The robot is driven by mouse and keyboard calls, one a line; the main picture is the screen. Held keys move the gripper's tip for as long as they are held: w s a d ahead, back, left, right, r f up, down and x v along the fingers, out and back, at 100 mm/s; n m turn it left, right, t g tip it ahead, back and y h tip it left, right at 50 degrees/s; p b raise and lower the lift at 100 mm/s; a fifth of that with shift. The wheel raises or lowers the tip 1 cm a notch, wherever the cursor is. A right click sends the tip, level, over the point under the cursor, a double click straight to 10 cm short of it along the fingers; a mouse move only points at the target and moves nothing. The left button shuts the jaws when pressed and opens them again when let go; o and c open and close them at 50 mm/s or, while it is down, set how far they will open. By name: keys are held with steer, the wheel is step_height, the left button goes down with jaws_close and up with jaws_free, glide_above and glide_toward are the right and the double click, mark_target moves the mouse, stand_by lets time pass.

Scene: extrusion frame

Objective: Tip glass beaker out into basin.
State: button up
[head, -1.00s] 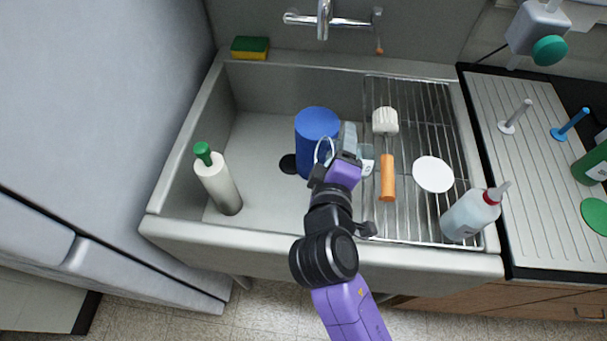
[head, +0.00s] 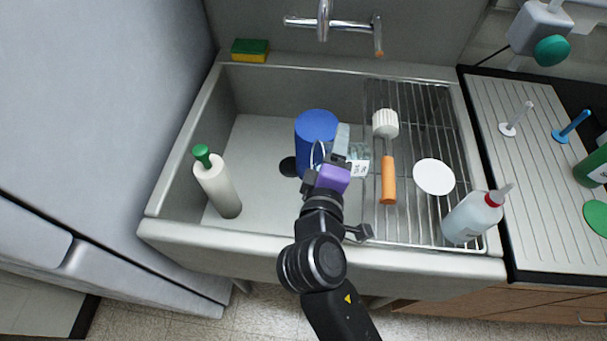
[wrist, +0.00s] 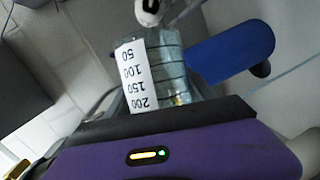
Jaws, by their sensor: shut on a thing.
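The clear glass beaker (wrist: 172,62) has a white label with a volume scale, its numbers upside down in the wrist view. In the head view the beaker (head: 358,160) is partly hidden by my gripper (head: 338,158), which is shut on it. It is held over the basin (head: 262,150), just right of a blue cylinder and near the left edge of the drying rack. It looks tilted, but I cannot tell how far. I cannot make out its contents or any liquid leaving it.
The blue cylinder (head: 316,128) stands in the basin beside my gripper. A white bottle with a green top (head: 218,186) stands at the basin's left. The wire rack (head: 410,215) holds a brush (head: 387,150), a white disc (head: 433,177) and a wash bottle (head: 468,216). The faucet (head: 323,20) is behind.

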steer(key=shift+a+r+n, duration=0.2)
steer(key=shift+a+n, duration=0.1)
steer(key=shift+a, duration=0.05)
steer(key=shift+s+a+r+n+t+h, duration=0.15)
steer(key=shift+r+n+t+h, duration=0.2)
steer(key=shift+n, duration=0.25)
stand_by(0.6)
